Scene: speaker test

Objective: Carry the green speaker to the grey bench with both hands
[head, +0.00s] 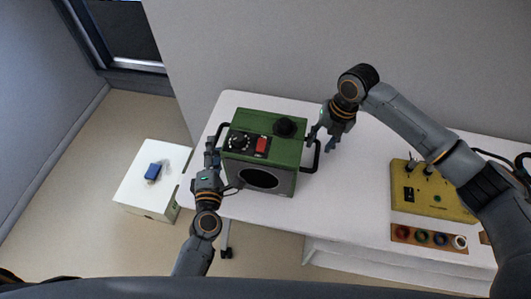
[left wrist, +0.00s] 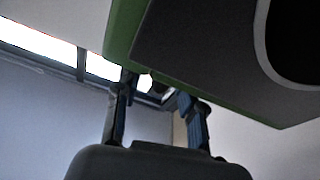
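The green speaker (head: 285,151) has a dark front, a black knob and a red switch on top, and a black handle on each side. It stands on a white table (head: 345,205). My left gripper (head: 212,152) is at the left handle, its fingers apart; in the left wrist view the two fingers (left wrist: 158,100) are spread just below the speaker (left wrist: 200,55), with a dark piece between them. My right gripper (head: 322,140) points down beside the right handle (head: 316,158), fingers apart. Whether either touches a handle is unclear. I cannot make out a grey bench.
A yellow panel (head: 440,204) and a strip with coloured rings (head: 428,238) lie on the table's right part. A low white cabinet (head: 142,193) with a blue object (head: 153,171) stands at the left. Bare floor lies between wall and cabinet.

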